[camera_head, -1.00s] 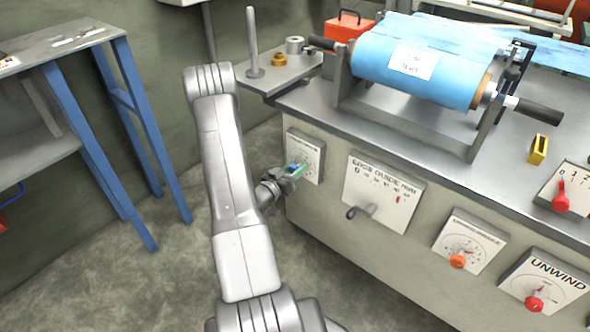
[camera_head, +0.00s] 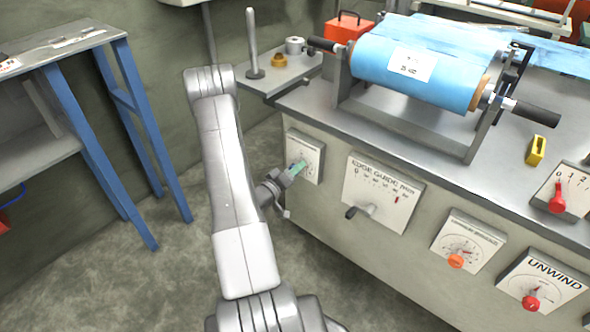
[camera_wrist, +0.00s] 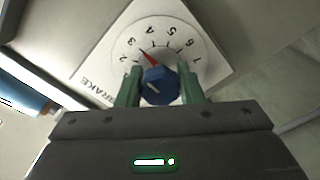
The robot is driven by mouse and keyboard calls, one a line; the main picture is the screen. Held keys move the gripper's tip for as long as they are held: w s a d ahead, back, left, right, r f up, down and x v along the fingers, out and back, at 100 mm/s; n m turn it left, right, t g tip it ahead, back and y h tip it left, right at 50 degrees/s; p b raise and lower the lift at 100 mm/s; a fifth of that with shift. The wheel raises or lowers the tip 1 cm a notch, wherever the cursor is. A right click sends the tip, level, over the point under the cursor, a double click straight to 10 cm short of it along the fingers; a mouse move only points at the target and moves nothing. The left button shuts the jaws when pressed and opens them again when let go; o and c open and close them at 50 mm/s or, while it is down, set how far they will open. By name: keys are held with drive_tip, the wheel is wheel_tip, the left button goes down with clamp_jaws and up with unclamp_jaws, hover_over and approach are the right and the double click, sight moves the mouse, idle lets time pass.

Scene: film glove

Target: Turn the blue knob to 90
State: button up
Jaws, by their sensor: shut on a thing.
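The blue knob (camera_wrist: 159,86) sits on a round white dial marked BRAKE, with numbers around it. Its red pointer (camera_wrist: 149,58) points up and left, near the 3, in the wrist view. My gripper (camera_wrist: 160,88) has its green fingers on either side of the knob and is shut on it. In the head view my gripper (camera_head: 297,169) reaches the dial plate (camera_head: 311,155) at the left end of the machine front. The knob is mostly hidden there by the fingers.
To the right on the same front are the edge guide plate with a dark lever (camera_head: 352,212), a dial with an orange knob (camera_head: 456,261) and the UNWIND dial with a red knob (camera_head: 531,302). A blue roll (camera_head: 420,70) lies above. A blue-legged bench (camera_head: 85,140) stands left, with open floor between.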

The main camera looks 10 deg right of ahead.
idle(0.3)
drive_tip(key=o, duration=1)
drive_tip(key=shift+c, duration=0.2)
drive_tip(key=p+v, duration=0.1)
drive_tip(key=v, duration=1.3)
drive_tip(key=shift+p, duration=0.4)
drive_tip(key=shift+d, duration=0.15)
drive_tip(key=b+x, duration=0.2)
drive_tip(key=x, duration=1.1)
drive_tip(key=shift+w+d, duration=0.25)
drive_tip(key=shift+w, duration=0.05)
